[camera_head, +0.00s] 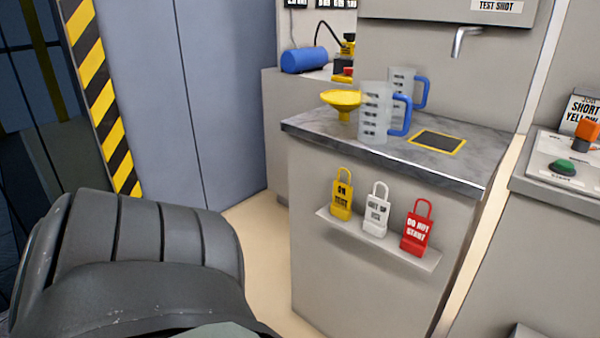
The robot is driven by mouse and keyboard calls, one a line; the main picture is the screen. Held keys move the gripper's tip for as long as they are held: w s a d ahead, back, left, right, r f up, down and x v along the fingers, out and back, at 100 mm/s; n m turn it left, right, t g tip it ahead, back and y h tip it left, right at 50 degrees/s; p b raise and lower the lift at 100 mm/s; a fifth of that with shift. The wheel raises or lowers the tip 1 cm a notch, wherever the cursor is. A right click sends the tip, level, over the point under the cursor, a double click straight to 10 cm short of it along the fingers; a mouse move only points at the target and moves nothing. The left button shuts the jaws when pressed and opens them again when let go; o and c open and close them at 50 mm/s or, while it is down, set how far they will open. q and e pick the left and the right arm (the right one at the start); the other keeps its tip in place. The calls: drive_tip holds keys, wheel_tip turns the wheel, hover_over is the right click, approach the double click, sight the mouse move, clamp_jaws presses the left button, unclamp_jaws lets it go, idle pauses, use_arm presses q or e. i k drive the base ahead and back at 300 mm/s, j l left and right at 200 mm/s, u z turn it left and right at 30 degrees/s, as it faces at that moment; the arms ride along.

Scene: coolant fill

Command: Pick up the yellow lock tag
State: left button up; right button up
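The yellow lock tag (341,199) stands upright at the left end of a small ledge (414,257) on the front of a grey cabinet. It is padlock-shaped with a loop on top and dark lettering. A white tag (376,212) and a red tag (417,232) stand to its right on the same ledge. A dark grey arm part of mine fills the lower left, apart from the tags. Neither gripper's fingers are in view.
The cabinet's countertop (310,128) holds a yellow funnel (341,98), two clear jugs with blue handles (375,115) and a yellow-edged dark square (438,141). A panel with a green button (564,167) stands right. Floor (262,240) is clear left of the cabinet.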

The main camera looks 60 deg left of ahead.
sight(340, 208)
drive_tip(key=u, duration=1.65)
